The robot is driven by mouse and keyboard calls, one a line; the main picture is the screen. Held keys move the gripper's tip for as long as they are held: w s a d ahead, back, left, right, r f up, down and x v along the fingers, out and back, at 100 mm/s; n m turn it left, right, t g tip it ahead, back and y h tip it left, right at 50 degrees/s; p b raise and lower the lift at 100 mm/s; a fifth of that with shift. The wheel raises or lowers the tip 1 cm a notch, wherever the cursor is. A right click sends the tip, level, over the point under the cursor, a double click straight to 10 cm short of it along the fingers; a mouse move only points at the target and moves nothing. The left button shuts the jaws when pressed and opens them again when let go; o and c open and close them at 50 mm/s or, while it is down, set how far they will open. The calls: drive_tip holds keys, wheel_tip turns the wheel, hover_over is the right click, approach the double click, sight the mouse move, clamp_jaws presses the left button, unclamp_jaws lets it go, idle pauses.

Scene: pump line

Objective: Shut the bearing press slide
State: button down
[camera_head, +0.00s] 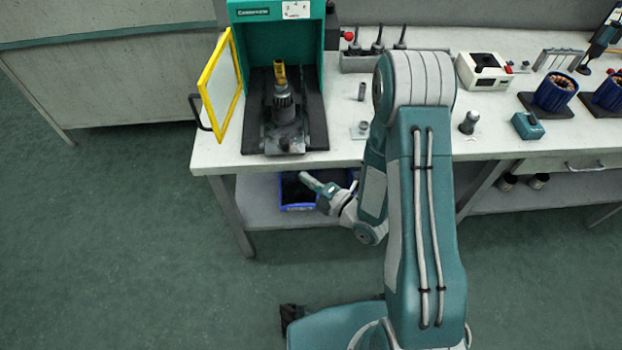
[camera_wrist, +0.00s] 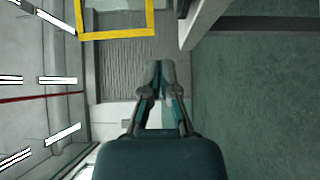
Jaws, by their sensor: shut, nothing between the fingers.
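The bearing press (camera_head: 270,35) is a green housing at the back left of the bench. Its dark slide (camera_head: 316,128) sticks out toward the bench's front edge. A dark cylindrical fixture (camera_head: 284,105) with a yellow top stands on the slide. A yellow-framed clear door (camera_head: 222,85) stands swung open at the left; a yellow frame also shows at the top of the wrist view (camera_wrist: 117,34). My gripper (camera_head: 304,178) is in front of the bench, below the slide in the picture and apart from it. Its fingers (camera_wrist: 160,68) are together and empty in the wrist view.
A blue bin (camera_head: 297,193) sits on the lower shelf (camera_head: 262,205) behind my gripper. Small metal parts (camera_head: 361,92), a white box (camera_head: 484,70) and blue motor stators (camera_head: 553,92) stand further right on the bench. The floor left of the bench is clear.

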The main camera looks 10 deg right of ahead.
sight(288, 154)
drive_tip(key=shift+w+a, duration=0.7)
drive_tip(key=shift+w, duration=0.75)
drive_tip(key=shift+w+a, duration=0.65)
drive_tip(key=shift+w, duration=0.75)
drive_tip(key=shift+w+a, duration=0.7)
drive_tip(key=shift+w, duration=0.75)
